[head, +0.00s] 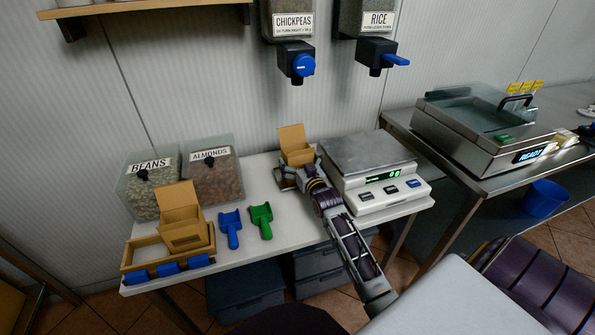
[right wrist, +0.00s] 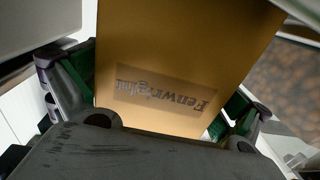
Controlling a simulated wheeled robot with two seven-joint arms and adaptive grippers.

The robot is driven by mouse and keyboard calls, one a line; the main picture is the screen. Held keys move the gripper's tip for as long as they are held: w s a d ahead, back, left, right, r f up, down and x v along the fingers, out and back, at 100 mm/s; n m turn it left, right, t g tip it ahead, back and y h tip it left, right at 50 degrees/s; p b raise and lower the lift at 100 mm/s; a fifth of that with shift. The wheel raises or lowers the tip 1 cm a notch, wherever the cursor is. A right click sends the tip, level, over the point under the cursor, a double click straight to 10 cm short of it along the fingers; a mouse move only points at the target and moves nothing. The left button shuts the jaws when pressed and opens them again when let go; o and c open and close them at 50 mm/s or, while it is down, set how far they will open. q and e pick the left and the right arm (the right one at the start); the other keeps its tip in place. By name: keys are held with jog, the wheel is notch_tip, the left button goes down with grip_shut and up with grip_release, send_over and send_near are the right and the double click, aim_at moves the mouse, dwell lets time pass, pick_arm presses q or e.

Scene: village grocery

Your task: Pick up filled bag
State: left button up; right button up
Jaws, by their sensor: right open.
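A brown open-topped paper bag (head: 296,145) stands at the back of the white table, just left of the scale. My right gripper (head: 300,172) is at this bag, low on its near side. In the right wrist view the bag's face (right wrist: 185,50) with a "Fenwright"-like label fills the middle, and the open fingers (right wrist: 155,98) lie on either side of it. I cannot tell whether they touch it. The bag's contents are hidden. A second brown bag (head: 181,222) stands in a wooden tray at the front left. My left gripper is not in view.
The scale (head: 375,180) stands close right of the gripper. Bins of beans (head: 150,195) and almonds (head: 215,177), a blue scoop (head: 230,228) and a green scoop (head: 262,220) are to the left. Chickpea (head: 296,60) and rice (head: 375,52) dispensers hang above.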

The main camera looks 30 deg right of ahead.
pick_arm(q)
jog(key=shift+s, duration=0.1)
pick_arm(e)
jog(key=shift+w, duration=0.1)
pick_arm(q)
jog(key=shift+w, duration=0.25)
pick_arm(e)
jog(key=shift+c, duration=0.7)
jog(key=c, duration=0.7)
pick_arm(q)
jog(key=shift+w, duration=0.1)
pick_arm(e)
jog(key=shift+c, duration=0.2)
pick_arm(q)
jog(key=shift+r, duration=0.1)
pick_arm(e)
jog(key=shift+r, duration=0.15)
jog(key=shift+r, duration=0.5)
notch_tip(320, 180, up, 9)
jog(key=shift+f+p, duration=0.1)
jog(key=shift+p, duration=0.8)
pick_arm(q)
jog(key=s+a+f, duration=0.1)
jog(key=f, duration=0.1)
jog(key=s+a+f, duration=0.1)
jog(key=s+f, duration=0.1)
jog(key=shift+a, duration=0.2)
